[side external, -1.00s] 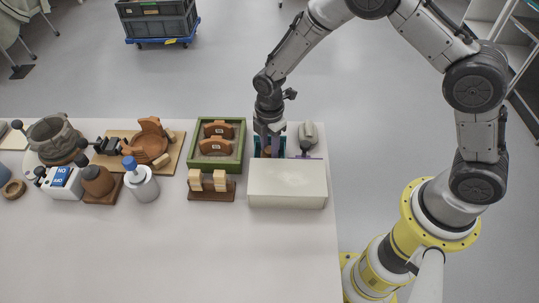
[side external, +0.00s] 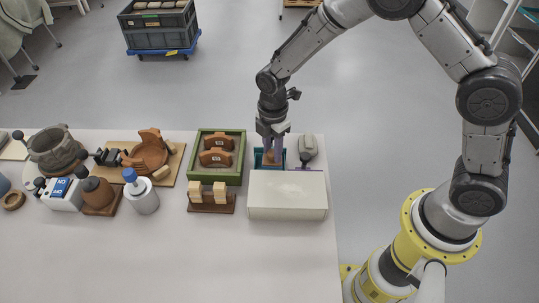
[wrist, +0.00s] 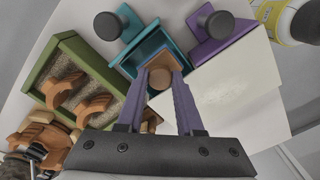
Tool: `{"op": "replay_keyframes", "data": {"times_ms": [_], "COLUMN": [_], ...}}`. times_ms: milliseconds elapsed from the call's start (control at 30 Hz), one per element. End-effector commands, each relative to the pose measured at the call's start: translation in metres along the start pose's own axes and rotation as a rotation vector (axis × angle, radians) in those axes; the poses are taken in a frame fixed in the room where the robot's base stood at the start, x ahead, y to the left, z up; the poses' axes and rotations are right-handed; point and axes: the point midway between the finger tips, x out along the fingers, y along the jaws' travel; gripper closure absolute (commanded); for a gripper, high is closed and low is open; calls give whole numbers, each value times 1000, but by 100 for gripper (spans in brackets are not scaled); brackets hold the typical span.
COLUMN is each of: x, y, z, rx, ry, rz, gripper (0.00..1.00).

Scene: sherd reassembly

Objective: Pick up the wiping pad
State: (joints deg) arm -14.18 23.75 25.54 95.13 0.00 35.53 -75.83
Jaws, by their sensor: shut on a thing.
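The wiping pad appears to be the brown block with a round knob (wrist: 160,78) in the wrist view. It sits at the teal tray (wrist: 143,42). My gripper (wrist: 161,72) points down with its two purple fingers on either side of the knob, shut on it. In the side view my gripper (side external: 274,152) is over the teal tray (side external: 258,163), with the brown pad (side external: 270,158) low between the fingers. I cannot tell whether the pad still touches the tray. The fingers hide part of it.
A white box (side external: 288,194) stands just in front of the tray.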

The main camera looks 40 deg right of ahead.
Motion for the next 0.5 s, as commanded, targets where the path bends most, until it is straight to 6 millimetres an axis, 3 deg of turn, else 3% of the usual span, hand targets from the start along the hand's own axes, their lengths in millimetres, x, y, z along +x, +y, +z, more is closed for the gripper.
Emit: {"op": "replay_keyframes", "data": {"times_ms": [300, 500], "x": [-53, -70], "y": [-42, -84], "z": [10, 21], "rx": [0, 0], "ry": [1, 0], "rz": [4, 1], "gripper": [100, 100]}}
